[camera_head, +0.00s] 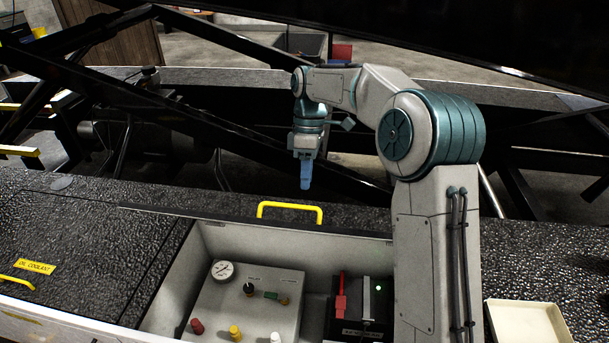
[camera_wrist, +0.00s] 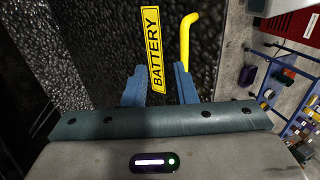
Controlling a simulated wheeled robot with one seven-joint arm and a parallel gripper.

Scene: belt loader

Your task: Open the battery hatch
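The battery hatch (camera_head: 215,211) appears raised at the far side of an open compartment (camera_head: 165,315), with its thin dark upper edge towards me. Its yellow handle (camera_head: 290,206) stands above that edge. In the wrist view a yellow BATTERY label (camera_wrist: 153,50) lies on a black textured panel, and the yellow handle (camera_wrist: 187,40) rises beside the right finger. My gripper (camera_head: 305,185) hangs fingers down beyond and above the handle. In the wrist view my gripper (camera_wrist: 160,88) has its blue fingers apart with nothing held; whether the right finger touches the handle is unclear.
Inside the compartment are a panel with a gauge (camera_head: 222,271) and several knobs, and a black unit (camera_head: 362,306) with a red lever and green light. A shallow cream tray (camera_head: 525,322) lies right. Dark diagonal beams (camera_head: 235,130) stand behind. An OIL COOLANT cover (camera_head: 80,240) is left.

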